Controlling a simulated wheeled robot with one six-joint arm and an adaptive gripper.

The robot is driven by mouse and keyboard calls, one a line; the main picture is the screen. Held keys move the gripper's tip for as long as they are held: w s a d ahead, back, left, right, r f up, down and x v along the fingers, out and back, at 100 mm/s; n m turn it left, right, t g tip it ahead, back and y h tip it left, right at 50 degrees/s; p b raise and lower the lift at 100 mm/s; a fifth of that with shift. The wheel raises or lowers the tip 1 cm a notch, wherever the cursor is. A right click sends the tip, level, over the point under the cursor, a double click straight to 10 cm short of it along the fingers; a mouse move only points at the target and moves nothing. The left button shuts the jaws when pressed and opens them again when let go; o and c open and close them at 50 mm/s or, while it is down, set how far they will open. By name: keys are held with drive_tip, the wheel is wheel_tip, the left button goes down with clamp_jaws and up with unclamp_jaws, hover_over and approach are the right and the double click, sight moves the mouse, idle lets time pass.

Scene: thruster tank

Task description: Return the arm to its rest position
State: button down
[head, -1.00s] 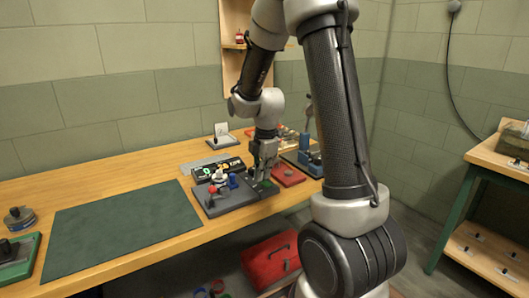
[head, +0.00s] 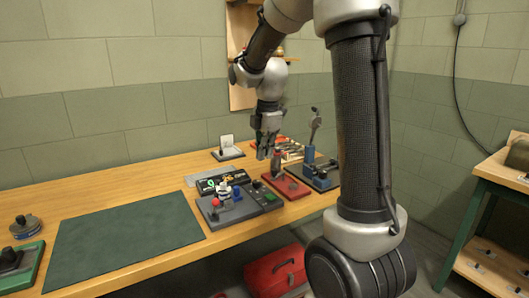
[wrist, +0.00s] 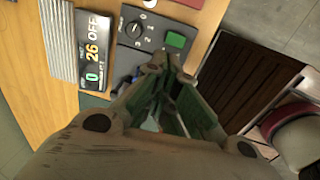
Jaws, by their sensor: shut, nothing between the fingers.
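My arm comes down from the top of the head view, bent at the elbow. Beyond the tips are the panel's dial (wrist: 134,30) and green button (wrist: 176,40). The black display (wrist: 93,50) reads 26 OFF beside a 0.
A green mat (head: 125,238) covers the bench's left part. A blue fixture with a lever (head: 311,155) stands right of the red tray. A red toolbox (head: 276,270) is below the bench. A side table (head: 500,185) stands at the right.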

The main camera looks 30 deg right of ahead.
drive_tip(key=s+a+r+m+t, duration=0.1)
drive_tip(key=s+r+m, duration=0.2)
drive_tip(key=s+m, duration=0.6)
drive_tip(key=s+a+r+m+t, duration=0.1)
drive_tip(key=s+r+m+t, duration=0.1)
drive_tip(key=s+m, duration=0.7)
drive_tip(key=s+r, duration=0.1)
drive_tip(key=s, duration=0.6)
drive_tip(key=shift+r, duration=0.15)
